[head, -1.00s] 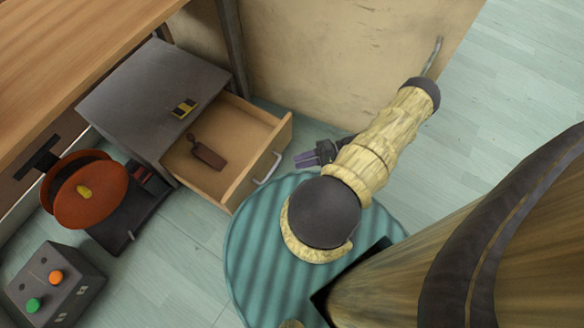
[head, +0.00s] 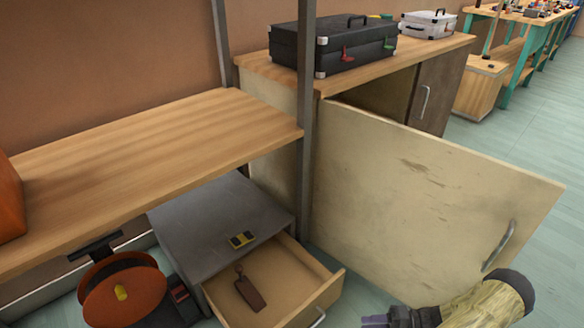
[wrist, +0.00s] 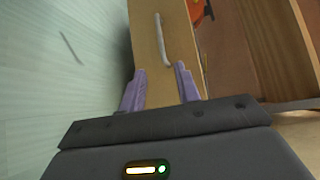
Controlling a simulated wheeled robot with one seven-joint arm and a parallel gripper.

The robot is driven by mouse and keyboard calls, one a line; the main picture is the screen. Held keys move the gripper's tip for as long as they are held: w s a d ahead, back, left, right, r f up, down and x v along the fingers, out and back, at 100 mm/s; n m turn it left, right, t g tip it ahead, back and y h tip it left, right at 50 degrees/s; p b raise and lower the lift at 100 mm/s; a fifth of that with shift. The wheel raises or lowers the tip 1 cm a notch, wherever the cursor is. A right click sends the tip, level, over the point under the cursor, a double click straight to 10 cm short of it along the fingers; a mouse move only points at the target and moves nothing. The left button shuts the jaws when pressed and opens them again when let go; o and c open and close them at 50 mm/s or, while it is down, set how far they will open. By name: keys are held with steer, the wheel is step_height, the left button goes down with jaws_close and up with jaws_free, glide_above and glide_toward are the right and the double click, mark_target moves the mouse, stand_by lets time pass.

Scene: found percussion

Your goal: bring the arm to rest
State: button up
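My gripper (head: 376,321) is at the bottom edge of the head view, to the right of the open drawer (head: 334,287), partly cut off. In the wrist view my gripper (wrist: 160,72) has its two purple fingers apart with nothing between them. Beyond the fingertips is the pale wooden drawer front with its metal handle (wrist: 163,40); the fingers look apart from the handle. My arm (head: 490,305) is bent low at the bottom right, and most of it is out of view.
A brown tag (head: 250,291) lies in the drawer of the grey cabinet (head: 215,222). A cabinet door (head: 420,195) stands open above my arm. A workbench (head: 150,165) is at left, an orange reel (head: 122,292) below it. Clear floor (head: 535,150) lies at right.

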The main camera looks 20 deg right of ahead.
steer(key=shift+r, duration=0.15)
steer(key=w+a+r+n+g+h+p, duration=0.1)
steer(key=w+a+r+g+h+p, duration=0.15)
steer(key=r, duration=0.65)
steer(key=w+a+r+n+g+h+p, duration=0.2)
steer(key=a+r+g+h+p, duration=0.15)
steer(key=r, duration=0.55)
steer(key=w+a+r+n+g+h+p, duration=0.1)
steer(key=w+a+r+g+h+p, duration=0.2)
steer(key=r, duration=0.7)
steer(key=s+a+r+n+t+h+p, duration=0.1)
steer(key=a+r+t+h+p, duration=0.35)
steer(key=r, duration=0.65)
steer(key=s+a+r+n+t+h+p, duration=0.1)
steer(key=s+a+r+h+p, duration=0.1)
steer(key=a+r+p, duration=0.55)
steer(key=w+p+v, duration=0.2)
steer(key=p+v, duration=0.9)
steer(key=v, duration=0.2)
steer(key=w+r+p+v, duration=0.1)
steer(key=w+p+v, duration=0.2)
steer(key=p+v, duration=0.9)
steer(key=w+p+v, duration=0.3)
steer(key=p+v, duration=0.9)
steer(key=v, duration=0.4)
steer(key=shift+w+r, duration=0.3)
steer(key=shift+r, duration=0.1)
steer(key=shift+d, duration=0.1)
steer(key=shift+w, duration=0.1)
